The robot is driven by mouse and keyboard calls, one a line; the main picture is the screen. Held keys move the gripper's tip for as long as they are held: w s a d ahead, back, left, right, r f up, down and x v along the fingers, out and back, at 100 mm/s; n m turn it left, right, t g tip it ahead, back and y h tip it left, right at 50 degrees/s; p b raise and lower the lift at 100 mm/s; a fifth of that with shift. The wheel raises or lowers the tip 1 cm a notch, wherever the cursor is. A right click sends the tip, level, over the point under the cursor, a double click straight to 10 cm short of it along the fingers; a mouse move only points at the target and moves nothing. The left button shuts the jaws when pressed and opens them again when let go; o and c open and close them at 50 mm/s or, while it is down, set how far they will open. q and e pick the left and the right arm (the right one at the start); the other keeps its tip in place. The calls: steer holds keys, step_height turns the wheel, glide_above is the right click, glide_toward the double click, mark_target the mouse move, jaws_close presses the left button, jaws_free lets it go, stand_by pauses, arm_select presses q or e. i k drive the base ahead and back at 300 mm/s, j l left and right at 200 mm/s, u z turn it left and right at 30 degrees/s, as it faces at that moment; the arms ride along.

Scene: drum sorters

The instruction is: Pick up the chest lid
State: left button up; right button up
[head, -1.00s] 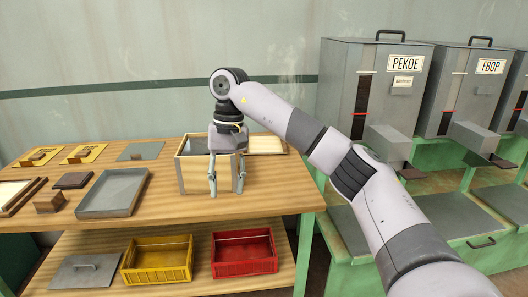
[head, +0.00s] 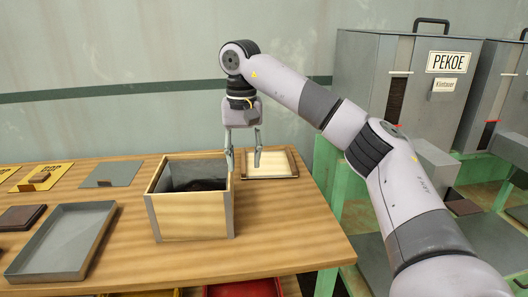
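The chest lid (head: 282,166), a pale wooden panel with a darker rim, lies flat on the wooden table just right of the chest. The chest (head: 190,216) is a light wooden box with grey metal corners, standing open at the top with a dark inside. My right gripper (head: 244,166) points down with its two fingers apart and empty. One finger shows by the chest's right rim, and the other shows in front of the lid's left part. I cannot tell whether a finger touches the lid. My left gripper is not in view.
A grey metal tray (head: 60,240), a dark brown block (head: 20,217), a grey plate (head: 111,173) and a yellow plate (head: 42,177) lie on the table's left side. Grey PEKOE bins (head: 355,85) stand at the right. The table front right of the chest is clear.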

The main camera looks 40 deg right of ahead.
mark_target(273, 164)
steer(key=i+l, duration=0.8)
steer(key=i, duration=0.1)
